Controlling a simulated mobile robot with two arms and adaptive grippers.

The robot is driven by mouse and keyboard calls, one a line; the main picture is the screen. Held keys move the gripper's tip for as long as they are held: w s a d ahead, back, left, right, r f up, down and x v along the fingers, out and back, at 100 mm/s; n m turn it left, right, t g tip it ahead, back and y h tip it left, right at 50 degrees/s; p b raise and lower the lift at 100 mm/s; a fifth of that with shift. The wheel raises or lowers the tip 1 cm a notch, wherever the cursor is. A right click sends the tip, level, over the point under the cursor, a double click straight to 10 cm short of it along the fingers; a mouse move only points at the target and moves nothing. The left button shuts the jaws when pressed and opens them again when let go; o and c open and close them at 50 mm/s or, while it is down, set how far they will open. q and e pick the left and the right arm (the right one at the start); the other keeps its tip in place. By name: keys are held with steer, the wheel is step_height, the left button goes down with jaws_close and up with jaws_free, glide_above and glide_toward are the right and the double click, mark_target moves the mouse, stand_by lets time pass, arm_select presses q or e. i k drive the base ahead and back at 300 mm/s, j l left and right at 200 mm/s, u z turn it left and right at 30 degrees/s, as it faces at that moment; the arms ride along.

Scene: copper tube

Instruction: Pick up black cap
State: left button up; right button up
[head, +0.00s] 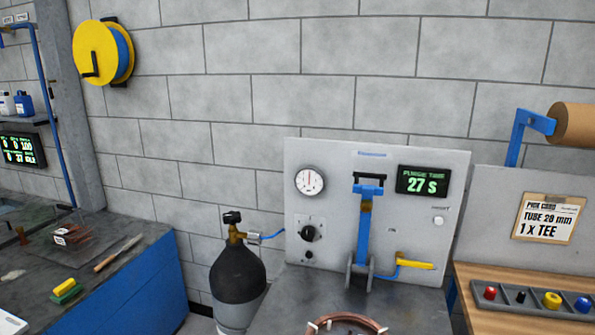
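A small black piece (520,297), which looks like the black cap, stands in a dark grey tray (537,309) at the lower right of the head view. A red piece (489,293) is to its left, and a yellow piece (553,300) and a blue piece (582,305) are to its right. The black piece is small and its shape is hard to make out. Neither of my grippers is in view.
The tray lies on a wooden bench top (465,270). A panel (340,215) with gauge and display stands at the centre, with a black gas cylinder (237,275) to its left. A copper ring (348,321) shows at the bottom edge.

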mark_target(521, 296)
steer(key=z, duration=0.4)
steer(key=i+j+z, duration=0.1)
steer(key=z, duration=0.25)
steer(key=j+z, duration=0.15)
steer(key=z, duration=0.25)
steer(key=j+z, duration=0.1)
steer(key=z, duration=0.3)
